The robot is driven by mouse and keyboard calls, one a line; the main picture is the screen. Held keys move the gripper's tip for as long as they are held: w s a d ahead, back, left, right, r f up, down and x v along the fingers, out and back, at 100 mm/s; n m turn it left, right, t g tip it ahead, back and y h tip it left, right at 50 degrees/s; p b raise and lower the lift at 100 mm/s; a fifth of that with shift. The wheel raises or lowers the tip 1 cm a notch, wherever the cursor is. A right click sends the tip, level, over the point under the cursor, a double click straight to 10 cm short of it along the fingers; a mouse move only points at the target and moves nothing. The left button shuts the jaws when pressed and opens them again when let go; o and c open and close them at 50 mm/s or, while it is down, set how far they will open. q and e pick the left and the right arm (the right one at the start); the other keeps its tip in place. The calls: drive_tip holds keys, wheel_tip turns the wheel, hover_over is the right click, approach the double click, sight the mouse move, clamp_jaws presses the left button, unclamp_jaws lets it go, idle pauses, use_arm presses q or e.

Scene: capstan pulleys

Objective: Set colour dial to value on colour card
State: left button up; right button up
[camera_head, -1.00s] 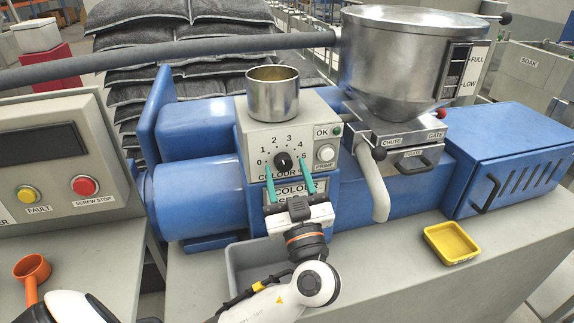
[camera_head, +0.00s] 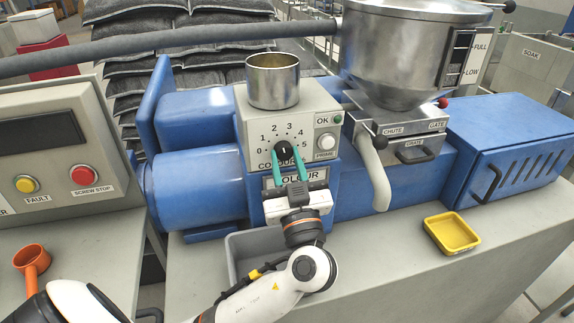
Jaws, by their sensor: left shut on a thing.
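The colour dial (camera_head: 284,148) is a black round knob on the grey front panel, with a scale from 0 to 5 around it. A pale mark on the knob appears to point roughly upward, between 2 and 3; it is too small to read exactly. My left gripper (camera_head: 287,154) has its two teal fingers shut on the knob from below, one on each side. A dark-framed card (camera_head: 318,175) reading COLOUR is below the dial, partly covered by the gripper; its value is hidden. My right gripper is out of view.
A metal cup (camera_head: 273,88) stands on the panel housing. An OK lamp (camera_head: 338,118) and PRIME button (camera_head: 326,141) are right of the dial. A hopper (camera_head: 400,50) and pale spout (camera_head: 373,175) stand further right. A yellow tray (camera_head: 452,233) lies on the bench.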

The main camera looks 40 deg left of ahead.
use_arm(q)
drive_tip(key=shift+f+m+t+h+b, duration=0.2)
drive_tip(key=shift+m+t+h+b, duration=0.2)
drive_tip(key=shift+m+b, duration=0.4)
drive_tip(key=shift+s+a+m, duration=0.1)
drive_tip(key=shift+m, duration=0.6)
drive_tip(key=shift+r+m+t+h, duration=0.2)
drive_tip(key=shift+m+t+h, duration=0.1)
drive_tip(key=shift+m+h, duration=0.3)
drive_tip(key=m+h+p, duration=0.1)
drive_tip(key=m, duration=0.1)
drive_tip(key=shift+r+m+t, duration=0.15)
drive_tip(key=shift+m+t, duration=0.25)
drive_tip(key=shift+s+a+r+m+h+p, duration=0.1)
drive_tip(key=shift+m+h+p, duration=0.3)
drive_tip(key=shift+m, duration=0.2)
drive_tip(key=shift+r+m+h+p, duration=0.1)
drive_tip(key=shift+m+h+p, duration=0.25)
drive_tip(key=shift+m, duration=0.25)
drive_tip(key=m+h+p, duration=0.1)
drive_tip(key=m+p, duration=0.2)
drive_tip(key=m+h+p, duration=0.1)
drive_tip(key=m+p, duration=0.2)
drive_tip(key=shift+s+r+m+h+p, duration=0.15)
drive_tip(key=shift+m+h+p, duration=0.1)
drive_tip(key=shift+m+p, duration=0.85)
drive_tip(key=shift+p, duration=0.1)
drive_tip(key=shift+f, duration=0.2)
drive_tip(key=shift+h, duration=0.3)
